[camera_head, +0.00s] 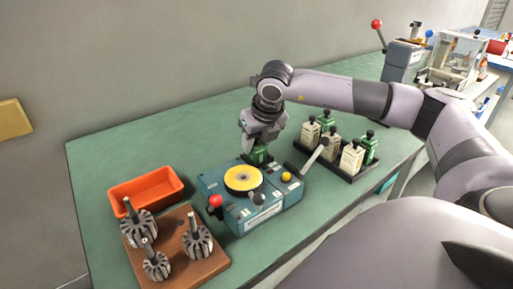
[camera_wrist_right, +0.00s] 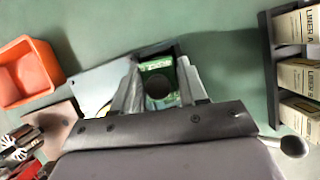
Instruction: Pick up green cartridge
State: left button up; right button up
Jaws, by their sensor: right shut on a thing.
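My right gripper (camera_head: 258,146) is over the back of the blue machine (camera_head: 275,205). It is shut on a green cartridge (camera_head: 258,157), which shows below the fingers. In the right wrist view the green cartridge (camera_wrist_right: 160,68) with a dark round knob sits between the two fingers (camera_wrist_right: 158,88). Whether its base touches the machine is hidden. Other green cartridges, one of them at the right (camera_head: 370,148), stand among cream ones in a dark tray (camera_head: 342,172). My left gripper is not in view.
The machine has a yellow disc (camera_head: 243,178), a red-knobbed lever (camera_head: 215,201) and a metal lever (camera_head: 313,155). An orange bin (camera_head: 147,190) and a brown board (camera_head: 205,270) with 3 armatures stand at left. The green table (camera_head: 190,145) is clear behind the machine.

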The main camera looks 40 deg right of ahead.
pick_arm(q)
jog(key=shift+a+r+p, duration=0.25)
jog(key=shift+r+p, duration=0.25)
jog(key=shift+p, duration=0.3)
pick_arm(e)
notch_tip(320, 180, up, 20)
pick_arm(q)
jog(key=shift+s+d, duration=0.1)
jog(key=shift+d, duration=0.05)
